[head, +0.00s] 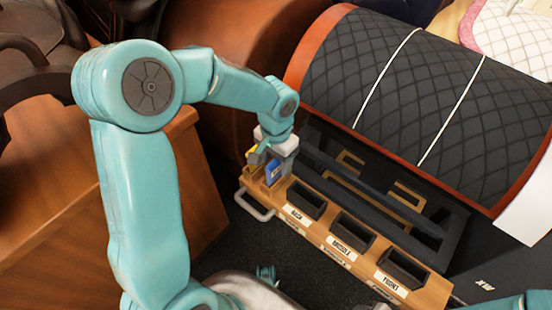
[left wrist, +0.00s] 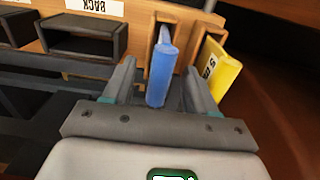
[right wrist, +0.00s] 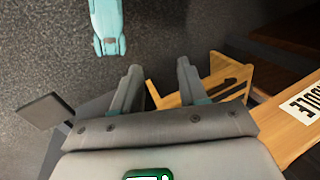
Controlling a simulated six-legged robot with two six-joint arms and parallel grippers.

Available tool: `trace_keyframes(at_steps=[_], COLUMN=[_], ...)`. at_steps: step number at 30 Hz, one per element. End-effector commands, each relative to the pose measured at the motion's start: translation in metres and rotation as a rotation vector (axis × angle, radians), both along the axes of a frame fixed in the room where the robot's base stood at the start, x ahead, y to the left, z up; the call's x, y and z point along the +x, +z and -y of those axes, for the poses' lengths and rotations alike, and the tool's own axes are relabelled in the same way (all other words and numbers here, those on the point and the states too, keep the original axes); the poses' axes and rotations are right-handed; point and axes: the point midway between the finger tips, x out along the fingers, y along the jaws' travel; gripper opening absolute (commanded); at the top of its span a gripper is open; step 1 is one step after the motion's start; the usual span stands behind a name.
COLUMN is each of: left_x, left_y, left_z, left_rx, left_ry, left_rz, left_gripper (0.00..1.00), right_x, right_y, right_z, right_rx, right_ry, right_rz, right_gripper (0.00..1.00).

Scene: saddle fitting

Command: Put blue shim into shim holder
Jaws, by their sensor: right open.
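The blue shim (head: 272,172) stands in a slot at the far-left end of the wooden shim holder (head: 318,236). In the left wrist view the blue shim (left wrist: 161,75) sticks up out of its wooden slot. My left gripper (head: 273,155) is over it; in the left wrist view its fingers (left wrist: 157,82) are open on either side of the shim, with gaps visible. A yellow shim (left wrist: 222,74) is in the neighbouring slot, close to one finger; it also shows in the head view (head: 253,154). My right gripper (right wrist: 157,82) is open and empty.
Dark bins labelled BACK (head: 307,200), MIDDLE (head: 352,232) and FRONT (head: 404,267) line the holder. A metal handle (head: 254,208) is at its left end. A quilted black saddle panel (head: 425,85) lies behind. A wooden cabinet (head: 110,200) is left. Dark floor shows below my right gripper.

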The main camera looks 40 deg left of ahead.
Motion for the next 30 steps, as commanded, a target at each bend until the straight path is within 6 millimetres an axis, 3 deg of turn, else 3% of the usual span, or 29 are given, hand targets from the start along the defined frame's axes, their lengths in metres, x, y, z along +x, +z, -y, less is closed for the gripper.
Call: trace_keyframes(at_steps=[5,8,21,25,30], left_x=[0.0,0.001,0.001,0.0,0.0], left_y=[0.003,0.015,0.126,0.148,0.162], left_z=[0.0,0.0,0.0,0.0,0.0], left_rx=[0.0,0.001,0.001,0.0,0.0], left_ry=[0.0,-0.001,-0.001,0.0,0.0], left_rz=[0.0,0.003,0.005,0.003,0.001], left_gripper=[0.57,0.57,0.57,0.57,0.57], right_x=[0.0,0.0,0.0,0.0,0.0], right_y=[0.001,0.006,0.043,0.049,0.052], right_z=[0.0,0.0,0.0,0.0,0.0], right_rx=[0.0,0.0,0.0,0.0,0.0], right_ry=[0.0,0.0,0.0,0.0,0.0], right_rz=[0.0,0.0,0.0,0.0,0.0], right_gripper=[0.43,0.43,0.43,0.43,0.43])
